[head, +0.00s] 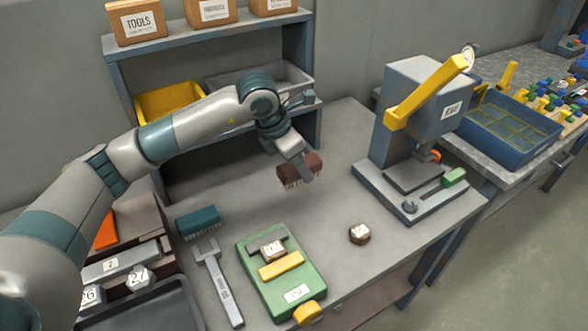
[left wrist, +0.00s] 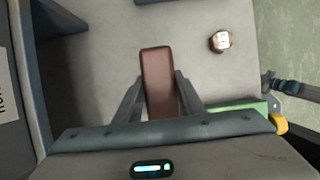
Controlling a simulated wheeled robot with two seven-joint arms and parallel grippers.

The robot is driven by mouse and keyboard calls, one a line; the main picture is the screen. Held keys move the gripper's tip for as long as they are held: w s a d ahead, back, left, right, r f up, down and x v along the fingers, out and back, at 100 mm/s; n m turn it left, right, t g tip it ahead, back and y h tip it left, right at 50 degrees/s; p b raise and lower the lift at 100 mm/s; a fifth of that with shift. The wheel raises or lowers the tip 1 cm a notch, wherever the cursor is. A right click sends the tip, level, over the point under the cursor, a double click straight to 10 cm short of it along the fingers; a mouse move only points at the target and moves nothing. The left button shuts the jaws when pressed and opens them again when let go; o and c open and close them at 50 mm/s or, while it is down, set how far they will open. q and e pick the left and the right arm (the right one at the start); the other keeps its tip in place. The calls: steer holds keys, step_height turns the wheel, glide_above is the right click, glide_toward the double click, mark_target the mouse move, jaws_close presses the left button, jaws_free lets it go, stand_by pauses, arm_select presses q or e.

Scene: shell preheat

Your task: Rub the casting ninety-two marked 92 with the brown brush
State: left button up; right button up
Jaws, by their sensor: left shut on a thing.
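My left gripper (head: 299,168) is shut on the brown brush (head: 292,174) and holds it above the bench, bristles down. In the left wrist view the brush (left wrist: 158,82) sits between the two fingers. One small brown casting with a white label (head: 359,233) stands on the open bench, right of the green fixture, apart from the brush; it also shows in the left wrist view (left wrist: 220,41). Another labelled casting (head: 273,248) sits in the green fixture (head: 303,272). Both labels are too small to read surely, so I cannot tell which is 92. My right gripper is not in view.
A teal brush (head: 198,222) and a grey wrench-shaped tool (head: 214,280) lie left of the fixture. Castings marked 26 (head: 88,296) and 27 (head: 138,278) are at the left. A press (head: 422,110) stands at the right. A shelf (head: 205,50) is behind.

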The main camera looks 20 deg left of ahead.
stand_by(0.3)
arm_select(q)
steer(key=shift+o, duration=1.1)
steer(key=shift+s+d+f+m+g+h, duration=0.15)
steer(key=shift+s+m+g+h, duration=0.2)
steer(key=shift+s+m, duration=0.65)
steer(key=s+m+g+y, duration=0.1)
steer(key=s+m+g, duration=0.1)
steer(key=s+m, duration=0.3)
steer(key=s+a+m+g+y, duration=0.1)
steer(key=s+m, duration=0.3)
steer(key=m, duration=0.7)
steer(key=s+a+m+g+y, duration=0.1)
steer(key=s+m+g, duration=0.3)
steer(key=m, duration=0.4)
steer(key=shift+s+a+f, duration=0.15)
steer(key=shift+s+a, duration=0.05)
steer(key=shift+s, duration=0.65)
steer(key=shift+s+a+m+y, duration=0.25)
steer(key=shift+s+m+y, duration=0.15)
steer(key=shift+m, duration=0.4)
